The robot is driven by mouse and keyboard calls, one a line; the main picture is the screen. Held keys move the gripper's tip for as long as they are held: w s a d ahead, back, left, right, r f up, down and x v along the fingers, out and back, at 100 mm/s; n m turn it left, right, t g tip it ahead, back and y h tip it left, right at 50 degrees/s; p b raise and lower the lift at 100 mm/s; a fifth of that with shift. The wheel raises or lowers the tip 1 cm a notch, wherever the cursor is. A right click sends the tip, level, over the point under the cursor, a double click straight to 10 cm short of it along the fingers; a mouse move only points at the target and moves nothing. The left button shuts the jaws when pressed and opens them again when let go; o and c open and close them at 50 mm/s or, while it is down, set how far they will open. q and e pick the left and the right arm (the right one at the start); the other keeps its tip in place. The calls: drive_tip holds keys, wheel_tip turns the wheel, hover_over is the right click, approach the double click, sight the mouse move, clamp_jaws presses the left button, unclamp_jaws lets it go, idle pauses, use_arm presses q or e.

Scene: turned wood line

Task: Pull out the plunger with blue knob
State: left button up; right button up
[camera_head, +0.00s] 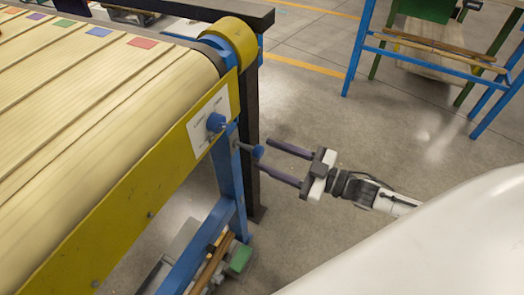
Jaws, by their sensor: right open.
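My left gripper is not in view.
The conveyor (100,105) with a yellow side rail fills the left, with several coloured squares on it. A blue leg (228,178) and dark post (252,185) stand beside the plunger. Boards and a green block (240,260) lie below. Blue and green racks stand upper right.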

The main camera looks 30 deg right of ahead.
drive_tip(key=v, duration=0.7)
idle(0.3)
